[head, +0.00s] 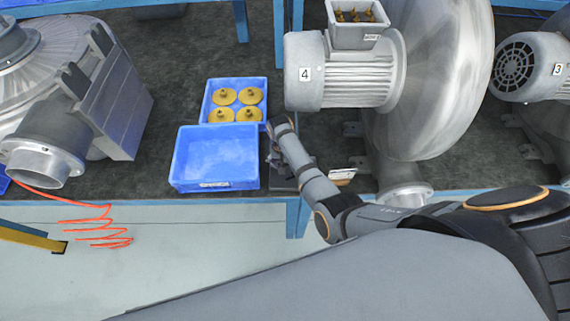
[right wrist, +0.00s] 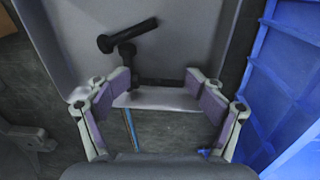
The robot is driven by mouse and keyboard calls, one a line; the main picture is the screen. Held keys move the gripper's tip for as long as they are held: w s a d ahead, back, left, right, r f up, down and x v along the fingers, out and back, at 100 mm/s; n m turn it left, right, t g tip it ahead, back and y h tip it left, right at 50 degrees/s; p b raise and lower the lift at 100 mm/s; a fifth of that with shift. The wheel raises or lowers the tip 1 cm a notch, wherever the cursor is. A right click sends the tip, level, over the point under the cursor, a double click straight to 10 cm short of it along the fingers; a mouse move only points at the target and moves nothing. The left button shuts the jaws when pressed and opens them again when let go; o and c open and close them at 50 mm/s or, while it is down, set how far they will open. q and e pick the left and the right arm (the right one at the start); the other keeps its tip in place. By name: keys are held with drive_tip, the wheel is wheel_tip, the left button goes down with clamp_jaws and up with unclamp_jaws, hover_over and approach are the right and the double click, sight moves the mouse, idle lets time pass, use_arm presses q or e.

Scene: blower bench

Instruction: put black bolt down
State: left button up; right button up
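Black bolts lie in a grey tray in the right wrist view. One black bolt (right wrist: 130,35) lies slanted, with its head to the left. Other black bolt parts (right wrist: 128,62) lie just below it, close to or touching it; I cannot tell how many. The grey tray (right wrist: 75,45) also shows partly in the head view (head: 283,183), mostly behind my arm. My left gripper is not in view.
The empty blue bin (head: 215,160) stands left of my right gripper; its wall (right wrist: 285,100) is close in the wrist view. A blue bin of yellow parts (head: 263,94) is behind it. Blower 4 (head: 345,80) stands to the right. An orange hose (head: 100,232) hangs at left.

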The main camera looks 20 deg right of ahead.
wheel_tip(320, 180, up, 13)
drive_tip(key=p, duration=1.1)
drive_tip(key=shift+w+a, duration=0.2)
drive_tip(key=shift+a, duration=0.15)
